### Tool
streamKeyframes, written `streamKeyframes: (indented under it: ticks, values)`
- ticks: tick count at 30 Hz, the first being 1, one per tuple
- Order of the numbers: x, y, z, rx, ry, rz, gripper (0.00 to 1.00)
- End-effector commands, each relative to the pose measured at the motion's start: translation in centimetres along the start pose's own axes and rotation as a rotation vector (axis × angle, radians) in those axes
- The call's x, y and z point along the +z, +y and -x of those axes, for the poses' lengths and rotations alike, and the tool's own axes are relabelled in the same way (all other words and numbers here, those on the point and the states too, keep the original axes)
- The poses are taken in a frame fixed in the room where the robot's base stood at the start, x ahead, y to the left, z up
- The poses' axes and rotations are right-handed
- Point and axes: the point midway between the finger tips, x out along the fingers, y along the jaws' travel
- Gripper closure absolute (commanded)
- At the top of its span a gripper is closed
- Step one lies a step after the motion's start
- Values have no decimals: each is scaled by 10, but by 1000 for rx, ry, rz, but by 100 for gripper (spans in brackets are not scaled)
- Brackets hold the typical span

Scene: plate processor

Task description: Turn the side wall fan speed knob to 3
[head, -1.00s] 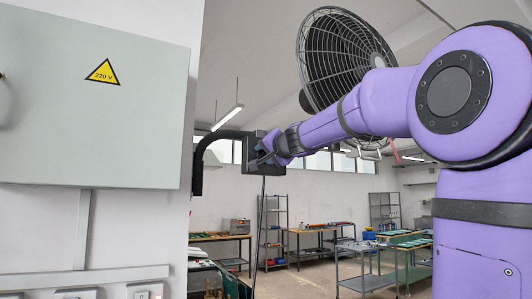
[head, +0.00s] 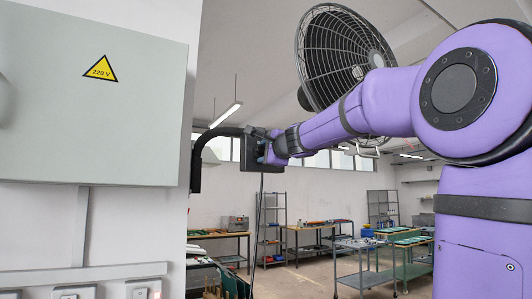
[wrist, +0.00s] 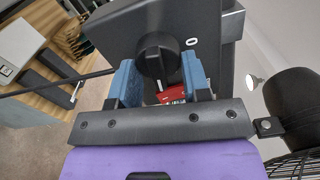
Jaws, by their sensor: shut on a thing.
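The fan speed knob (wrist: 157,58) is black and round with a raised grip bar, on the face of a dark control box (wrist: 118,30). A white "0" mark shows to the right of the knob in the wrist view; other marks are hidden or unreadable. In the head view the box (head: 277,158) hangs on a bent black arm, its knob hidden. My gripper (wrist: 160,76) has its blue fingers on either side of the knob and is shut on it. In the head view my gripper (head: 264,152) is at the box.
The caged wall fan (head: 340,55) is above my arm. A grey cabinet (head: 140,130) with a 220 V sign is at the left, with switches (head: 145,291) below. Shelves (head: 270,225) and worktables (head: 360,245) stand behind on open floor.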

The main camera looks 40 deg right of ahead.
Motion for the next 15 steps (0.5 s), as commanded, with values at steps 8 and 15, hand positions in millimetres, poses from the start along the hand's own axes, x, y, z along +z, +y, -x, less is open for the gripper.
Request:
streamKeyframes:
  ticks: [8, 15]
  values:
    - [0, 4, 0, 3, 0, -212, 80]
    - [0, 5, 0, 3, 1, -327, 80]
